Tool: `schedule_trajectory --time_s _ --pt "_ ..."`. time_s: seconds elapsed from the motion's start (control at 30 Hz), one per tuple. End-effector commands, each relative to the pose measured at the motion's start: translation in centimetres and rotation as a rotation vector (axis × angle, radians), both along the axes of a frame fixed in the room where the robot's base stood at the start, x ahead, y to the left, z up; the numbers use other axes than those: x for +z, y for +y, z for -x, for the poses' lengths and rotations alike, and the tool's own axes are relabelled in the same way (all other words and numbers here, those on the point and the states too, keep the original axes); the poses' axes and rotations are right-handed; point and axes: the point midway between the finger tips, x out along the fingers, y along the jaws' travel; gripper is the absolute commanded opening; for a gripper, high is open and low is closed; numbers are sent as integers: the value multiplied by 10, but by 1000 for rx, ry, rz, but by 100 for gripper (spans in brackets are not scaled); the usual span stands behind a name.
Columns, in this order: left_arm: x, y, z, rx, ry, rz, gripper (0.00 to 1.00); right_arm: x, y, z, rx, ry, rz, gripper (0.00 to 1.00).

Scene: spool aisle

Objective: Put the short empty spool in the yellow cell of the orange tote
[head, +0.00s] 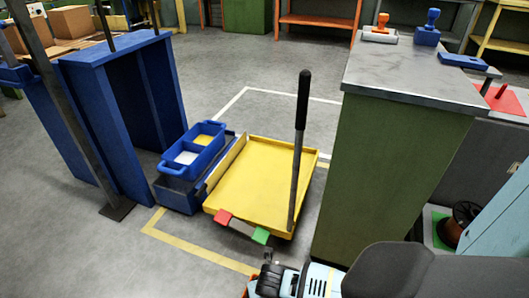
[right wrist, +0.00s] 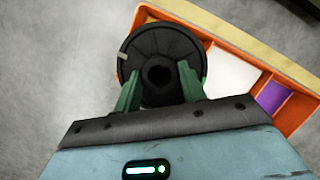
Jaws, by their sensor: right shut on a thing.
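In the right wrist view my right gripper (right wrist: 159,74) has its green fingers closed on a black spool (right wrist: 143,47), with its round flange and dark centre hole facing the camera. No wire shows on it. The orange tote (right wrist: 296,115) lies beyond and below the spool. Its white cell (right wrist: 232,72) and purple cell (right wrist: 273,96) show. The spool and hand hide part of the tote, and I see no yellow cell in it. Whether the spool touches the tote, I cannot tell. My left gripper is not in view.
In the head view a blue tote (head: 178,169) with yellow and white cells stands beside a yellow cart (head: 255,180) with an upright handle. A green cabinet (head: 385,165) stands right of the cart. A copper-coloured spool (head: 462,218) sits at far right. Grey floor is open behind.

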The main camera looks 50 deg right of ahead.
Motion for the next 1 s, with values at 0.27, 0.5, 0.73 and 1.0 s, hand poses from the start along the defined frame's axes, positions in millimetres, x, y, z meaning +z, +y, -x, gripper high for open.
schedule_trajectory --time_s 0.27,0.5,0.73,1.0 --pt "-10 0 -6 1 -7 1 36 -16 0 -2 1 -4 0 0" --pt "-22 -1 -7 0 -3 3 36 -38 0 -1 0 0 0 0" --pt "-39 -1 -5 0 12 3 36 -66 0 -1 -1 -2 -1 0" --pt "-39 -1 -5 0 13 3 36 -65 0 -2 1 -4 0 0"
